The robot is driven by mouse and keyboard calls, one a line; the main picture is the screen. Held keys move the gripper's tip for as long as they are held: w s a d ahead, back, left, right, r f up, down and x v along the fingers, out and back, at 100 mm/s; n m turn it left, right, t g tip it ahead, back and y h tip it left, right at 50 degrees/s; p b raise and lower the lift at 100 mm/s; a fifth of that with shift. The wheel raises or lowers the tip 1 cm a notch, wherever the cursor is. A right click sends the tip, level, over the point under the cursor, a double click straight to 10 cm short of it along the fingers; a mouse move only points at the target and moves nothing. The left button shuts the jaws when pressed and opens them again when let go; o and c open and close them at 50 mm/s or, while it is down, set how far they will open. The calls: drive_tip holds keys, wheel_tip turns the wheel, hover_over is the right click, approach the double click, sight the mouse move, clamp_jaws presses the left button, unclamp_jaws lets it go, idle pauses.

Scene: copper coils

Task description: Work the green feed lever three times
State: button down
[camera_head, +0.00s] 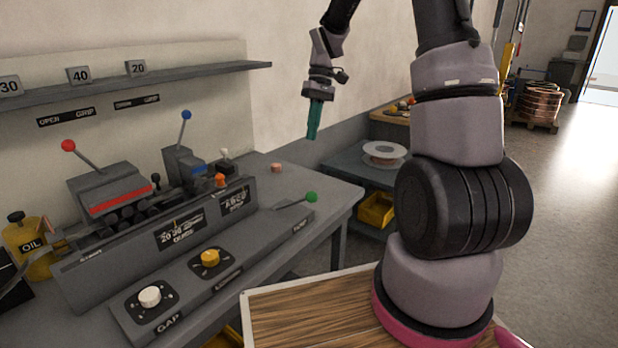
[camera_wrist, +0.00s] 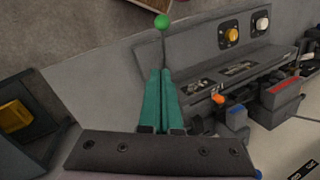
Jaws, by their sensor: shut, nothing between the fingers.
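The green feed lever (camera_head: 312,197) has a round green knob on a thin grey rod and sits at the right end of the sloped front panel on the bench. The rod leans to the right in the head view. My gripper (camera_head: 313,137), with teal fingers, is shut and empty, up in the air above the bench's right end and pointing down. In the wrist view the green knob (camera_wrist: 162,20) shows beyond the tips of my shut fingers (camera_wrist: 161,72). The lower end of its rod is hidden behind the fingers there.
The panel carries a white knob (camera_head: 149,296) and a yellow knob (camera_head: 210,258). Behind are a red-knob lever (camera_head: 68,146), a blue-knob lever (camera_head: 186,115) and an orange knob (camera_head: 220,180). A shelf (camera_head: 180,76) runs along the wall. A spool (camera_head: 385,152) stands right of the bench.

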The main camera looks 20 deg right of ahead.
drive_tip(key=s+x, duration=0.3)
drive_tip(key=x, duration=0.9)
drive_tip(key=shift+d, duration=0.25)
drive_tip(key=shift+f, duration=0.25)
